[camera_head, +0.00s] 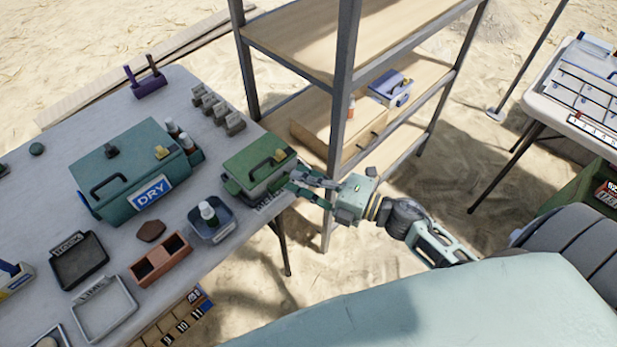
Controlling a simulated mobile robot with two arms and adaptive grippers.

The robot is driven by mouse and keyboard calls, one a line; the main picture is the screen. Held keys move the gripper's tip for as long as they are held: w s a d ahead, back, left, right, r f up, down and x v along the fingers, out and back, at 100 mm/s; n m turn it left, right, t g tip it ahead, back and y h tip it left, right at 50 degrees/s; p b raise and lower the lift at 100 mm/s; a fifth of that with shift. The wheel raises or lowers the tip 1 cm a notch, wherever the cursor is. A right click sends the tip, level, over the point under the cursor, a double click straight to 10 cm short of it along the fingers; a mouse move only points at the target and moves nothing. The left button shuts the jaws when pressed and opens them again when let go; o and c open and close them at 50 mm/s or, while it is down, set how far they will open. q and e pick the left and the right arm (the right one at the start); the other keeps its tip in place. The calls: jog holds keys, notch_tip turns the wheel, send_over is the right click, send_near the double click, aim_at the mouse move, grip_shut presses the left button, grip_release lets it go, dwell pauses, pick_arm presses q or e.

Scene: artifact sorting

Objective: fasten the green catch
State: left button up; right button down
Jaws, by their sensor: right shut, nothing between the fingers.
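The green box (243,179) stands near the right edge of the grey table, its lid lying on it with a dark handle on top. A small yellow catch (280,155) shows on the lid's right side; whether it is fastened is too small to tell. My right gripper (290,183) reaches in from the right and is at the box's front right side, its fingers shut with nothing between them. Its fingers hide part of that side, and I cannot tell whether they touch the box. My left gripper is not in view.
A larger teal box labelled DRY (128,172) stands left of the green box. A tray with a bottle (212,222) sits just in front of it. A wooden shelf unit (345,75) stands close behind the right gripper. Sandy ground is open beyond the table edge.

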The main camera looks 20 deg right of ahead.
aim_at(273, 160)
jog(key=x, duration=0.4)
jog(key=shift+w+a+r+p, duration=0.1)
jog(key=shift+w+a+p, duration=0.15)
jog(key=shift+p, duration=0.1)
jog(key=shift+w+a, duration=0.35)
jog(key=shift+w, duration=0.1)
jog(key=shift+w+d+f+b, duration=0.1)
jog(key=shift+w+d+b, duration=0.1)
jog(key=shift+d, duration=0.35)
jog(key=shift+w+d+f+b, duration=0.1)
jog(key=shift+w+d, duration=0.1)
jog(key=shift+d, duration=0.35)
jog(key=shift+w+d+r, duration=0.1)
jog(key=shift+d, duration=0.2)
